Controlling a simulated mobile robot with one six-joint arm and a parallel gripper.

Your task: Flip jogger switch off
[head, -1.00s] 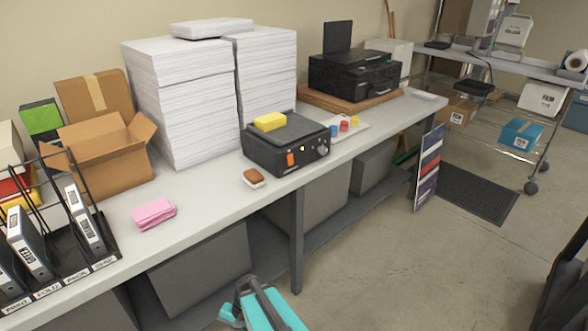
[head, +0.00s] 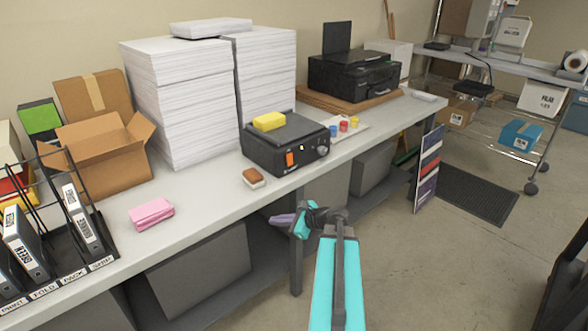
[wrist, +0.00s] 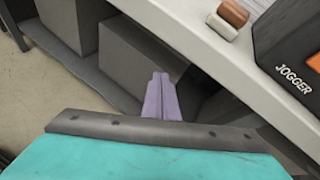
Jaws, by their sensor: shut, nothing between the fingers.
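The jogger (head: 285,145) is a dark box on the table with an orange switch (head: 290,158) and a round knob (head: 322,151) on its front face. In the wrist view, part of the jogger (wrist: 288,45) with its "JOGGER" label is at the upper right, and the orange switch (wrist: 314,62) is cut by the right edge. My gripper (head: 274,219) is shut and empty, just in front of the table's edge, below and left of the switch. Its purple fingers (wrist: 158,85) are together in the wrist view. The switch's position is too small to tell.
A yellow block (head: 268,121) lies on the jogger. A brown and white block (head: 253,178) and a pink pad (head: 152,214) lie on the table (head: 215,205). Tall paper stacks (head: 190,110) stand behind. Colored pieces (head: 343,126) sit to the right. Grey boxes fill the shelf below.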

